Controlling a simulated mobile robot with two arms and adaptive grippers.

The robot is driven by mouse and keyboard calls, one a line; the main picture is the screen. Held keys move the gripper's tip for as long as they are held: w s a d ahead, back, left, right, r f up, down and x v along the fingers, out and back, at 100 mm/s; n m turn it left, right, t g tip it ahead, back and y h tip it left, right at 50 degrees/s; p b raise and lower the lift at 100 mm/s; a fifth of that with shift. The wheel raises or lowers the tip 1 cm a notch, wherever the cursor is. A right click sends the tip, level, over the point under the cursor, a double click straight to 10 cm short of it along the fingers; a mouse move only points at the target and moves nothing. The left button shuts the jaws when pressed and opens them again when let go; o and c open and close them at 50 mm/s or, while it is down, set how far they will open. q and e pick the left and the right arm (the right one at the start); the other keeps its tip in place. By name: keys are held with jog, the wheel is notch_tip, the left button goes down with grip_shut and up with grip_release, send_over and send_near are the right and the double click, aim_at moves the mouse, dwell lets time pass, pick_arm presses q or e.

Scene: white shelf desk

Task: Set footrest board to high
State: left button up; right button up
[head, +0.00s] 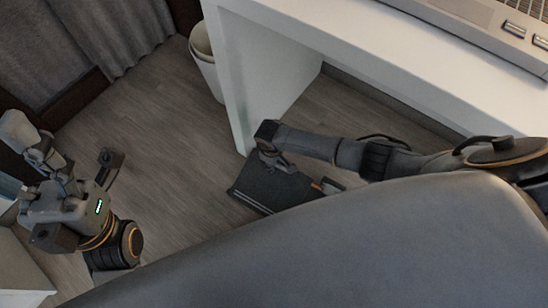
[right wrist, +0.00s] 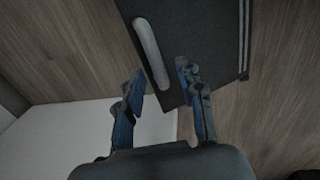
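The footrest board (head: 262,187) is a dark flat panel low on the floor beside the desk's near leg. Its raised angle is hard to judge. In the right wrist view the dark board (right wrist: 200,35) fills the upper middle, with a grey rounded bar (right wrist: 151,52) on it and light stripes near its right edge. My right gripper (head: 272,158) is over the board's far end. In the right wrist view its two fingers (right wrist: 161,88) are apart, with the board's corner and bar near the tips and nothing clasped. My left gripper (head: 32,140) is at far left, away from the board; its finger opening is unclear.
The white desk (head: 234,85) stands over the board, its leg close to my right gripper. A white bin (head: 203,60) stands behind the leg. A grey curtain (head: 115,30) hangs at upper left. Wooden floor (head: 170,140) is clear between my left arm and the board.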

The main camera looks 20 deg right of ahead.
notch_tip(320, 180, up, 12)
jog(key=a, duration=0.1)
jog(key=shift+s+a+f, duration=0.15)
jog(key=shift+s, duration=0.3)
jog(key=shift+a, duration=0.1)
